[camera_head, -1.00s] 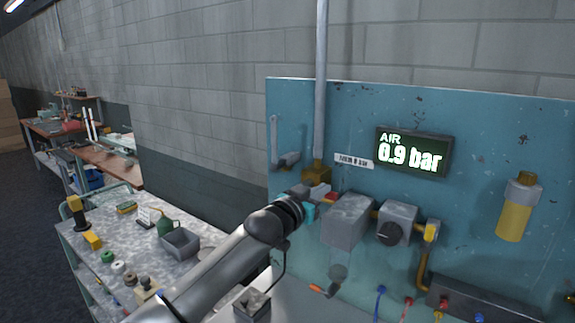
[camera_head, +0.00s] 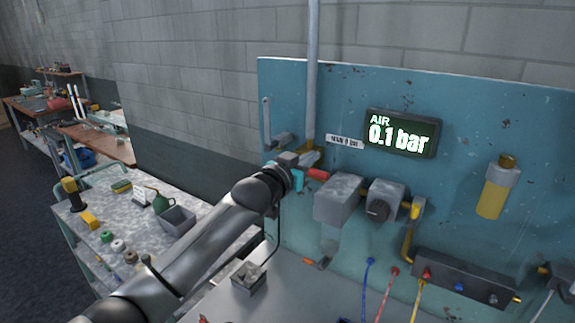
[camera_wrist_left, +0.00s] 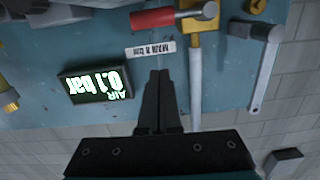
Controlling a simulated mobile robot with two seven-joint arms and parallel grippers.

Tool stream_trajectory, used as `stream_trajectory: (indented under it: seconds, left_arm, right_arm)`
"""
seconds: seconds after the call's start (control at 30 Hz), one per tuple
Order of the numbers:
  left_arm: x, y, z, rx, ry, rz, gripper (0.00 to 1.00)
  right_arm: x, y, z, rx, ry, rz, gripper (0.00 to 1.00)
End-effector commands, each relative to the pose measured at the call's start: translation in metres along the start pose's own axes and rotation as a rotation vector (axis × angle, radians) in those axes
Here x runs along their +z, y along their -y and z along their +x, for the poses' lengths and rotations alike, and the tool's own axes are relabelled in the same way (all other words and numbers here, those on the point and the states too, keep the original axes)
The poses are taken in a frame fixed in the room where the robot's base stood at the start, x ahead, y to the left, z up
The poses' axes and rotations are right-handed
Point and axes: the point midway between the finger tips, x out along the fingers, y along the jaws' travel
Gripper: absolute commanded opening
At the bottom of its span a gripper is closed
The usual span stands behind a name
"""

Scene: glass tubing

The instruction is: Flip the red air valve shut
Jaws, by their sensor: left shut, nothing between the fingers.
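The red valve handle (camera_head: 317,174) sits on a brass valve body (camera_head: 310,157) at the foot of the vertical grey pipe. The handle lies sideways, across the pipe, pointing right in the head view. In the wrist view, which is turned over, the red handle (camera_wrist_left: 152,19) and brass body (camera_wrist_left: 195,50) show at the top. My left gripper (camera_head: 298,180) is just left of the handle in the head view, its fingertips hard to make out. In the wrist view its fingers (camera_wrist_left: 160,75) are shut and empty, apart from the handle. My right gripper is out of view.
The air display (camera_head: 401,134) reads 0.1 bar on the blue panel (camera_head: 470,150). A grey box (camera_head: 339,198) and a regulator (camera_head: 386,200) stick out right of the valve. A grey lever (camera_head: 267,125) is to its left. A cluttered bench (camera_head: 140,235) stands at left.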

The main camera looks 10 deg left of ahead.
Motion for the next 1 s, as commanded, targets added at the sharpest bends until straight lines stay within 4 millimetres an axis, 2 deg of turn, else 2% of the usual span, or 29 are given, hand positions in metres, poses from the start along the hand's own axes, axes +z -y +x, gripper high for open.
stream_trajectory:
  seconds: [0.03, 0.6, 0.8, 1.0]
  left_arm:
    - [0.006, 0.0, -0.007, 0.0, 0.005, 0.0, 0.0]
    - [0.005, 0.001, -0.076, -0.001, 0.005, 0.001, 0.0]
    - [0.004, 0.0, -0.088, -0.001, 0.005, 0.001, 0.0]
    - [0.004, 0.0, -0.09, -0.001, 0.004, 0.001, 0.0]
  right_arm:
    - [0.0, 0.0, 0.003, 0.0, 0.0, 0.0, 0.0]
    - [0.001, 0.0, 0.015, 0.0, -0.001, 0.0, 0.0]
    - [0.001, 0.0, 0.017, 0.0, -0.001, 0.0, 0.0]
    - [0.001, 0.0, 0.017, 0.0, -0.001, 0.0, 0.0]
